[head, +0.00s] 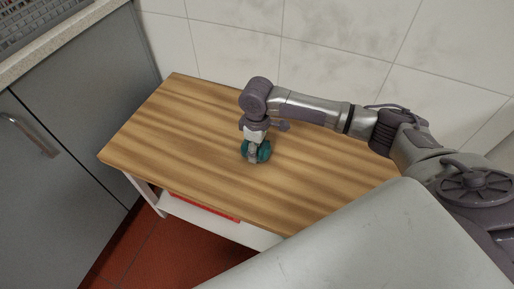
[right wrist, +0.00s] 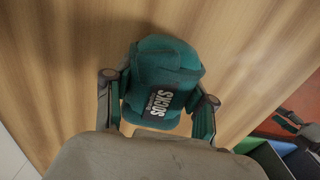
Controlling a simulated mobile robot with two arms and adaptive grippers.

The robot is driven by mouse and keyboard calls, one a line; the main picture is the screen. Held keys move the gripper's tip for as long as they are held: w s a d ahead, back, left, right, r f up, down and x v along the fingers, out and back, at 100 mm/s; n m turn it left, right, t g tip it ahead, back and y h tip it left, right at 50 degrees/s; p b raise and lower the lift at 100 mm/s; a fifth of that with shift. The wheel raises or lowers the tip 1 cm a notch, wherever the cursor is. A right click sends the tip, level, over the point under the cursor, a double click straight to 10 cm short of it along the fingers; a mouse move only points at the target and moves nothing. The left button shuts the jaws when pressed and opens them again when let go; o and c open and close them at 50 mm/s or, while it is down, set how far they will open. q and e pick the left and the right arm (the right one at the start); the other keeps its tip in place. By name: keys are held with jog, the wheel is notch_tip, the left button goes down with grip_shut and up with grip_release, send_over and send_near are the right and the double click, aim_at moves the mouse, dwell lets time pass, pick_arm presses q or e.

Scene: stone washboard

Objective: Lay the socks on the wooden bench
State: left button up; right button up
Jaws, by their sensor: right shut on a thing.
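The socks (head: 264,151) are a dark teal bundle with a black label reading "SOCKS". They fill the middle of the right wrist view (right wrist: 165,70). My right gripper (head: 256,152) has come down over them, and in the right wrist view its two fingers (right wrist: 160,108) are shut on the bundle from both sides. The wooden bench (head: 190,130) has a striped brown top, and the socks are at its surface near the middle. I cannot tell whether they rest on it or hang just above.
A grey cabinet (head: 80,105) with a metal handle (head: 30,135) stands left of the bench under a pale counter. A tiled wall (head: 235,45) runs behind. Something red (head: 205,206) lies on the shelf below. The bench top's left part is bare.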

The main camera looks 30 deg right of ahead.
jog(key=o, duration=1.2)
jog(key=shift+f, duration=0.1)
pick_arm(q)
jog(key=shift+f, duration=0.2)
jog(key=shift+s, duration=0.1)
pick_arm(e)
jog(key=shift+r, duration=0.45)
notch_tip(320, 180, up, 11)
jog(key=p, duration=0.3)
jog(key=shift+r, duration=0.2)
pick_arm(q)
jog(key=s+f, duration=0.4)
jog(key=f, duration=0.4)
jog(key=shift+s+a+f+g, duration=0.25)
jog(key=shift+a+f+g, duration=0.05)
jog(key=shift+f+g, duration=0.1)
pick_arm(e)
jog(key=shift+f, duration=0.1)
